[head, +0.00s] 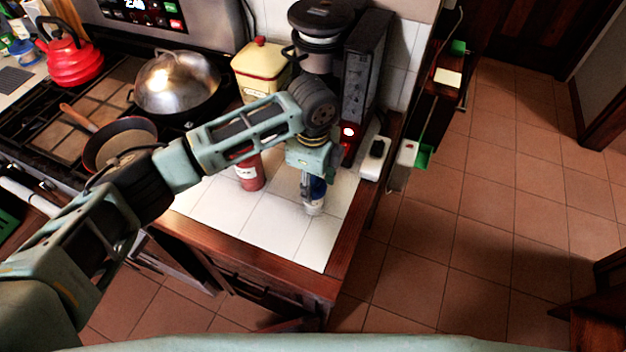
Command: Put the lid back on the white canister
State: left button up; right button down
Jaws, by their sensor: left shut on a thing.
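My left gripper (313,196) points down over the white-tiled counter near its front right corner. It is shut on a small dark blue and whitish thing (316,188), mostly hidden by the fingers; I cannot tell whether this is a canister, a lid or both. It appears to be at or just above the tiles. A cream canister (257,72) with a red knob on top stands at the back of the counter, partly behind my arm. I cannot make out a plainly white canister or a separate lid. My right gripper is not in view.
A red container (250,173) stands just left of my left gripper. A black appliance (317,50) and a tall dark box (364,85) stand behind. The stove holds a domed pan (177,82), a frying pan (120,138) and a red kettle (70,55). The front tiles (270,225) are clear.

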pick_arm(q)
jog(key=shift+p, duration=0.4)
dwell(0.6)
jog(key=o, duration=1)
jog(key=o, duration=0.5)
jog(key=shift+r, duration=0.1)
